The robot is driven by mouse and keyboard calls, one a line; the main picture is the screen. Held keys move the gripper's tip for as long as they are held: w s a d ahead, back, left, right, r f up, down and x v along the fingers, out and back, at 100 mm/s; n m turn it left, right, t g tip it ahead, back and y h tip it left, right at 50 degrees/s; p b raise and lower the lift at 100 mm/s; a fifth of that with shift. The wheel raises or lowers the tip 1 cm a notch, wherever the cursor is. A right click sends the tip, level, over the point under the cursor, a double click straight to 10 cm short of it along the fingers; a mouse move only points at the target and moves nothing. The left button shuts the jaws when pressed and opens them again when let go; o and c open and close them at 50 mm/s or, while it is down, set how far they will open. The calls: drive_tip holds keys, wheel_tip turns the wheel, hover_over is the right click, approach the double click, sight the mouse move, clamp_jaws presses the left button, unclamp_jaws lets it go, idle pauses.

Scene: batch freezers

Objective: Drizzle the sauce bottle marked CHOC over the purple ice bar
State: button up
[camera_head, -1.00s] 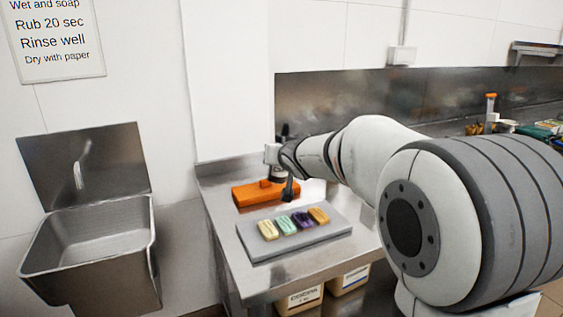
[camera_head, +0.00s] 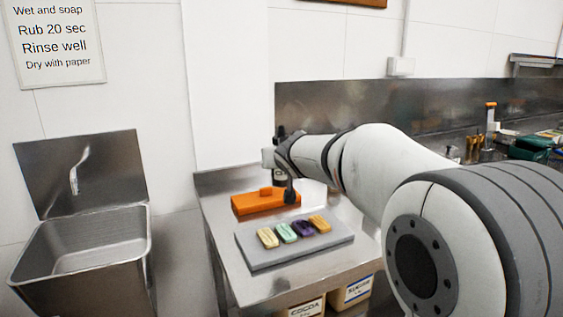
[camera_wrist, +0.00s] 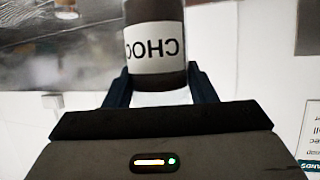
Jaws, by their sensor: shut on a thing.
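My gripper (camera_wrist: 160,98) is shut on the dark sauce bottle (camera_wrist: 153,14), whose white label reads CHOC upside down in the wrist view. In the head view my gripper (camera_head: 284,180) is behind the slab, next to the orange block, and the bottle is mostly hidden by my arm. The purple ice bar (camera_head: 303,228) lies on the grey slab (camera_head: 262,256), third from the left, with a dark patch on its top. The gripper is beyond the bar and apart from it.
A cream bar (camera_head: 267,238), a green bar (camera_head: 286,232) and an orange-yellow bar (camera_head: 320,224) lie beside the purple one. An orange block (camera_head: 262,201) lies behind the slab. A steel sink (camera_head: 82,245) is at left. Boxes stand under the steel table (camera_head: 222,240).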

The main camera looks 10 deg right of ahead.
drive_tip(key=s+d+b, duration=0.1)
drive_tip(key=s+b, duration=0.1)
drive_tip(key=s, duration=1.3)
drive_tip(key=shift+d, duration=0.25)
